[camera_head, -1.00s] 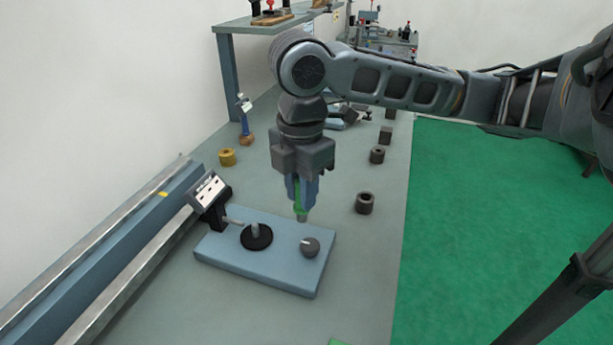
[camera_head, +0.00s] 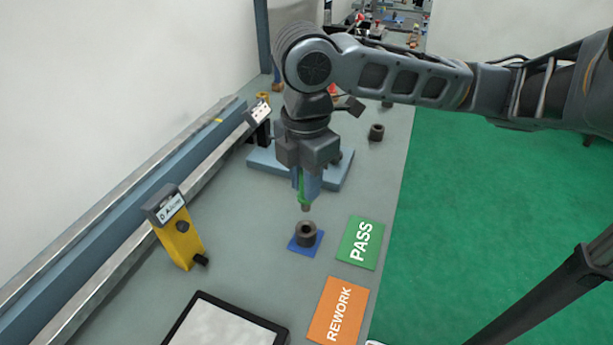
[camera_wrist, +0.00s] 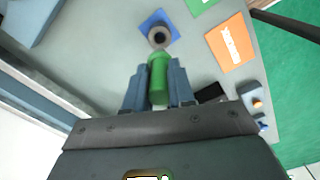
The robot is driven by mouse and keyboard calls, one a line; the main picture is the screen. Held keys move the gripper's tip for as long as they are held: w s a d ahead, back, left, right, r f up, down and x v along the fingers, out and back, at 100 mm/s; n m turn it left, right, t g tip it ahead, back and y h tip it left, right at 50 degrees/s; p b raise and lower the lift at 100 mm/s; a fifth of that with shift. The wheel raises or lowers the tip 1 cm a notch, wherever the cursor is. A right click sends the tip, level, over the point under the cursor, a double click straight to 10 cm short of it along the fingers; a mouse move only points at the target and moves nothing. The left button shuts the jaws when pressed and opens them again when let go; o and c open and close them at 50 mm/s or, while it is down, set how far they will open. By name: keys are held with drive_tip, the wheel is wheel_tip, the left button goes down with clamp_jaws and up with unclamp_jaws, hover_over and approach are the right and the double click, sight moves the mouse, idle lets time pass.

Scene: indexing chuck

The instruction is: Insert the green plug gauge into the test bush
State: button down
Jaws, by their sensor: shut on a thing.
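My gripper (camera_head: 306,185) is shut on the green plug gauge (camera_head: 301,190), which points downward with its grey tip below the jaws. In the wrist view the green plug gauge (camera_wrist: 158,80) sits between the two blue-grey fingers of my gripper (camera_wrist: 158,88). The test bush (camera_head: 306,233) is a dark grey ring with a central hole, standing on a blue square pad (camera_head: 306,246). The gauge tip appears above the bush and apart from it in the head view. In the wrist view the bush (camera_wrist: 159,36) lies just beyond the gauge's end.
A green PASS card (camera_head: 360,243) and an orange REWORK card (camera_head: 338,312) lie right of the bush. A yellow device (camera_head: 180,236) stands at left. A black-framed tablet (camera_head: 225,325) lies in front. A blue base plate (camera_head: 333,176) and another dark bush (camera_head: 376,132) are behind.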

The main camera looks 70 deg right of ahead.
drive_tip(key=shift+f, duration=2.4)
drive_tip(key=shift+f, duration=2)
idle(3.1)
